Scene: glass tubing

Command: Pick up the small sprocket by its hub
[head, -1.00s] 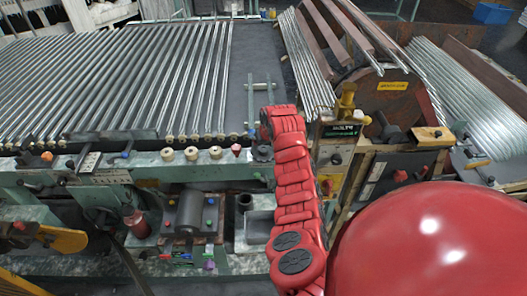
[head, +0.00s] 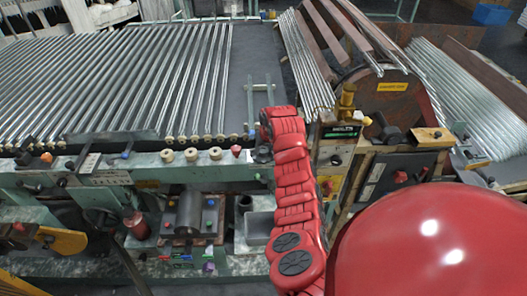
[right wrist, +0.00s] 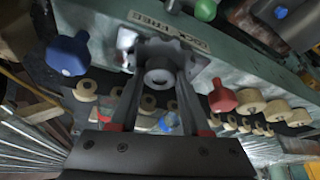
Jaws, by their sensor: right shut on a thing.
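The small sprocket (right wrist: 168,48) is a grey toothed disc with a round, bored hub, in the upper middle of the right wrist view. My right gripper (right wrist: 160,76) has one dark finger on each side of the hub and is shut on it. The finger pads low on the hub hide part of it. In the head view my red right arm reaches up to the rail of the machine, and its gripper is mostly hidden there. I cannot make out the sprocket in the head view. My left gripper is not in view.
A blue knob (right wrist: 67,54) and a red knob (right wrist: 222,97) stand on either side of the gripper in the right wrist view. Several tan rollers (head: 191,154) line the green rail. Long glass tubes (head: 150,75) lie behind it. A control post (head: 338,135) stands right of my arm.

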